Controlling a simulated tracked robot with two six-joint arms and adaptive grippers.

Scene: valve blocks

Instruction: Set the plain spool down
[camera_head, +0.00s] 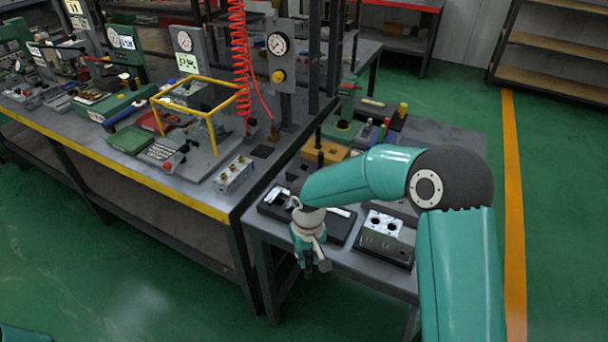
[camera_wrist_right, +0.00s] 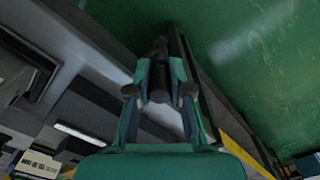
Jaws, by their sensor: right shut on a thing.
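My right gripper (camera_head: 311,262) hangs at the front edge of the small grey table, fingers pointing down. In the right wrist view, my right gripper (camera_wrist_right: 159,88) is shut on a dark, narrow piece (camera_wrist_right: 158,68), which I take to be the plain spool. It sticks out past the fingertips; its far end is dark and hard to make out. In the head view it is too small and dark to tell from the fingers. My left gripper is not in view.
A black tray (camera_head: 340,228) with light parts lies on the table behind the gripper. A metal block with holes (camera_head: 387,236) sits to its right. The long workbench (camera_head: 190,200) with a yellow edge stands to the left. Green floor (camera_head: 190,280) lies in front.

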